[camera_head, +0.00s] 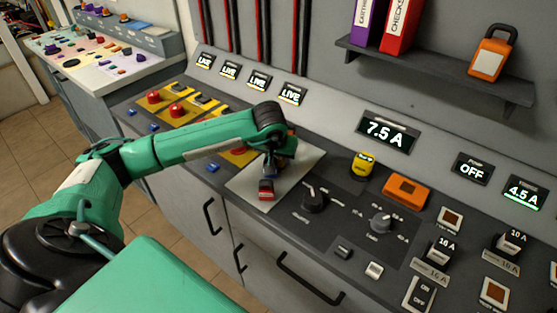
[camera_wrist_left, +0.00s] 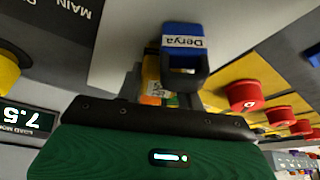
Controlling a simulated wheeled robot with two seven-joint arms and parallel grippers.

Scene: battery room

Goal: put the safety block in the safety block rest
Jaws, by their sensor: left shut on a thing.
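My left gripper (camera_head: 270,168) reaches down over a pale plate (camera_head: 290,185) on the sloping console. In the left wrist view a yellow piece with an orange and white label (camera_wrist_left: 152,88) shows between the fingers; I take it to be the safety block, mostly hidden by the gripper. A blue block lettered "Derya" (camera_wrist_left: 184,42) shows just past the fingers; I cannot tell if it is joined to the held piece. A small red piece (camera_head: 266,190) sits by the plate's front part. I cannot make out the safety block rest for certain. My right gripper is out of view.
Red knobs on yellow plates (camera_head: 177,110) are left of the gripper. A black rotary knob (camera_head: 313,198), a yellow object (camera_head: 363,164) and an orange unit (camera_head: 406,190) are to its right. An orange padlock (camera_head: 492,55) stands on the wall shelf (camera_head: 440,72).

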